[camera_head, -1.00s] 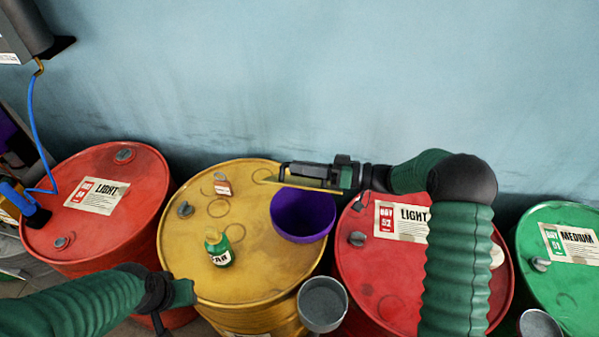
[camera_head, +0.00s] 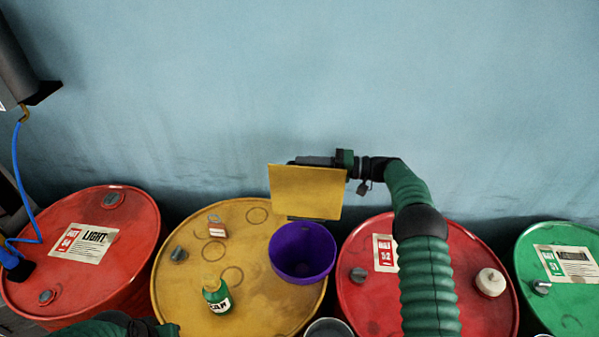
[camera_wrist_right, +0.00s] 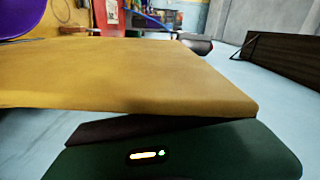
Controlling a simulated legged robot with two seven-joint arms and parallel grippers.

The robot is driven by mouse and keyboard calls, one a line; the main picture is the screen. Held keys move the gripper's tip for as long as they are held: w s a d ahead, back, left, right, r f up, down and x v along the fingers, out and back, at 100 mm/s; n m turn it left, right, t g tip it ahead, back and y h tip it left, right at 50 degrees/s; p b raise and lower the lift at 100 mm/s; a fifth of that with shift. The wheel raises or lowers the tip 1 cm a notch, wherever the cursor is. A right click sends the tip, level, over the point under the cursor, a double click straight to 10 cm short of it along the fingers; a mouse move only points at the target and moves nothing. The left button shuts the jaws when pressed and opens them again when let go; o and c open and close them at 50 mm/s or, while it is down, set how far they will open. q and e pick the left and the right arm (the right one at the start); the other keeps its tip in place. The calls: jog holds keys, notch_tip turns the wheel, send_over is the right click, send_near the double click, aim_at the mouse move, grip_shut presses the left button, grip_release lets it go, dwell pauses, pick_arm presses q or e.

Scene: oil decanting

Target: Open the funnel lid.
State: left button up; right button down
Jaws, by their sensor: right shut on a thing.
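The funnel lid (camera_head: 305,192) is a yellow square plate. It stands raised, with its face towards me, at the back rim of the purple funnel (camera_head: 302,250). The funnel sits on the yellow drum with its mouth uncovered. My right gripper (camera_head: 312,161) is shut on the lid's top edge. In the right wrist view the lid (camera_wrist_right: 130,75) stretches across the picture just beyond the green gripper body (camera_wrist_right: 190,155), and part of the funnel (camera_wrist_right: 35,18) shows at top left. My left gripper (camera_head: 165,329) is partly cut off at the bottom edge, and its fingers cannot be made out.
The yellow drum (camera_head: 240,285) carries a green bottle (camera_head: 216,297) and a small red-and-white box (camera_head: 217,230). Red drums (camera_head: 125,245) (camera_head: 370,300) stand on both sides, with a green drum (camera_head: 575,300) at far right. The blue wall (camera_head: 300,80) is close behind the lid.

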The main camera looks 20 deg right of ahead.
pick_arm(q)
jog(key=shift+w+a+f, duration=0.25)
jog(key=shift+f, duration=0.1)
pick_arm(e)
jog(key=shift+w+d+f, duration=0.1)
jog(key=shift+w+f, duration=0.25)
jog(key=shift+w, duration=0.05)
jog(key=c, duration=1.5)
grip_release()
jog(key=shift+f, duration=0.1)
pick_arm(q)
jog(key=shift+w+f, duration=0.1)
jog(key=shift+w, duration=0.2)
pick_arm(e)
jog(key=shift+o, duration=0.3)
jog(key=shift+w, duration=0.25)
